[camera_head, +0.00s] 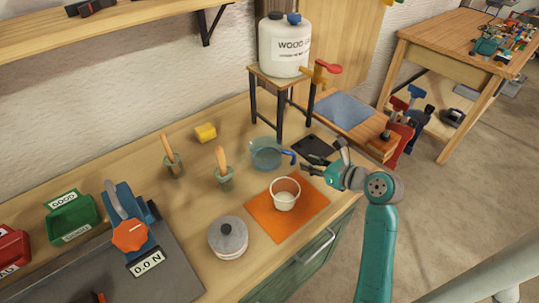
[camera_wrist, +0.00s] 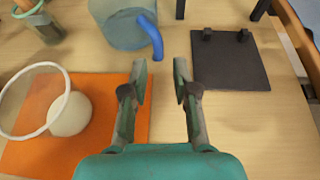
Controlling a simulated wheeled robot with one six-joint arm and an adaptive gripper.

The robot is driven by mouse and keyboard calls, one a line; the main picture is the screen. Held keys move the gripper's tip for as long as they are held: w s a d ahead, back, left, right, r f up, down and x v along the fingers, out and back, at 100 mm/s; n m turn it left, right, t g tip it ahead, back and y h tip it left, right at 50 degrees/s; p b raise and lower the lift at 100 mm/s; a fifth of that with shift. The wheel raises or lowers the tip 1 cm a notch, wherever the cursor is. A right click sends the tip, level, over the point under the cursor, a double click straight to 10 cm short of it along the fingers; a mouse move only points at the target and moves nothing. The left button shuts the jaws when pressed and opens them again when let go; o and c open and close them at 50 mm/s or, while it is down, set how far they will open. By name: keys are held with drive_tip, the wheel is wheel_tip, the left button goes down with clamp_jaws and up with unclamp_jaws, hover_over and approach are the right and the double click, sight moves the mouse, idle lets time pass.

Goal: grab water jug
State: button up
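The water jug (camera_head: 265,154) is a clear bluish vessel with a blue handle, standing on the wooden workbench below the small stand. In the wrist view the jug (camera_wrist: 118,30) is at the top, left of centre, with its blue handle (camera_wrist: 150,38) reaching toward my gripper. My gripper (camera_head: 322,166) is to the right of the jug in the head view. In the wrist view my gripper (camera_wrist: 160,75) is open, its two fingers apart with bare bench between them. The handle's end lies just beyond the left fingertip, and I cannot tell whether they touch.
A white cup (camera_head: 285,194) stands on an orange mat (camera_head: 310,215) in front of the jug. A black plate (camera_wrist: 232,62) lies to the right. A tank (camera_head: 284,50) with a red-handled tap stands above. A lidded pot (camera_head: 228,238) is nearer the bench's front edge.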

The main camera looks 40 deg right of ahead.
sight(294, 158)
drive_tip(key=shift+a+x, duration=0.2)
drive_tip(key=shift+x, duration=3.35)
drive_tip(key=shift+r, duration=0.15)
clamp_jaws()
